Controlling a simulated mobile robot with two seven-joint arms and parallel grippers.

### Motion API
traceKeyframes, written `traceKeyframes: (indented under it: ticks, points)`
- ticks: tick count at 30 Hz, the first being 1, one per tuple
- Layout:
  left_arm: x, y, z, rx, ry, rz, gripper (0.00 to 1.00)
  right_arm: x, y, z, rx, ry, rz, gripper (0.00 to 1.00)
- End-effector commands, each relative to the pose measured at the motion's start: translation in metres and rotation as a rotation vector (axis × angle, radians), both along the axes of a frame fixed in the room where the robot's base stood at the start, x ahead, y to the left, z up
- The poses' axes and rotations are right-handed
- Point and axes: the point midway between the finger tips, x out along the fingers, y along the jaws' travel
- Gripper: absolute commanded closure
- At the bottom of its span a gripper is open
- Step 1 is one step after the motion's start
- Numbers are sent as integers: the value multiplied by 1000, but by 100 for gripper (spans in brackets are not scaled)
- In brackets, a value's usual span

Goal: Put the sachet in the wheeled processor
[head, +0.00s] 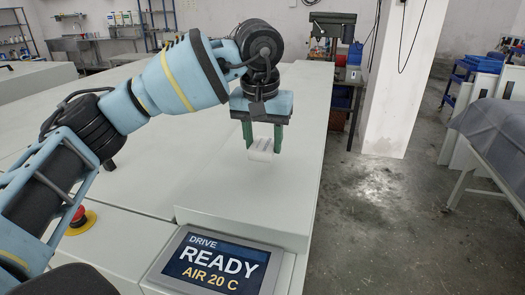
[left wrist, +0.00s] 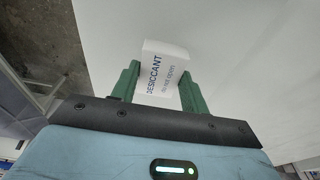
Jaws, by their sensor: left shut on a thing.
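The sachet (head: 261,150) is a small white packet held between the green fingers of my left gripper (head: 263,138). In the left wrist view the sachet (left wrist: 163,76) shows the printed word DESICCANT, and the fingers of my left gripper (left wrist: 160,85) press on its two sides. The gripper points down over the pale top of the wheeled processor (head: 225,195). I cannot tell whether the sachet touches that surface. My right gripper is not in view.
A display (head: 215,266) reading DRIVE READY AIR 20 C sits at the front of the machine. A red emergency button (head: 79,218) is at its left. Open concrete floor (head: 385,230) lies to the right, with a cloth-covered table (head: 495,135) beyond.

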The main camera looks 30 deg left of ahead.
Motion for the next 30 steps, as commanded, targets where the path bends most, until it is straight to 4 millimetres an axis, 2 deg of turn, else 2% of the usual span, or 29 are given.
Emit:
traceKeyframes:
  ticks: [3, 6, 18, 19, 23, 30]
  points:
    - [-2, 0, -19, 3, 3, -2, 79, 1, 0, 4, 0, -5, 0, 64]
    - [-2, 0, -28, 1, 1, -1, 79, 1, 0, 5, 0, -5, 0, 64]
    - [-2, 0, -34, 0, 3, -1, 79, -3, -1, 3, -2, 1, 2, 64]
    - [-1, 0, -34, 2, 2, -1, 51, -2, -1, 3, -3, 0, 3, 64]
    - [-1, 0, -33, 2, 2, -1, 34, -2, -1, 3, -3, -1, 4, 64]
    - [-2, 0, -33, 1, 2, -1, 33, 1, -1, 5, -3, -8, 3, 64]
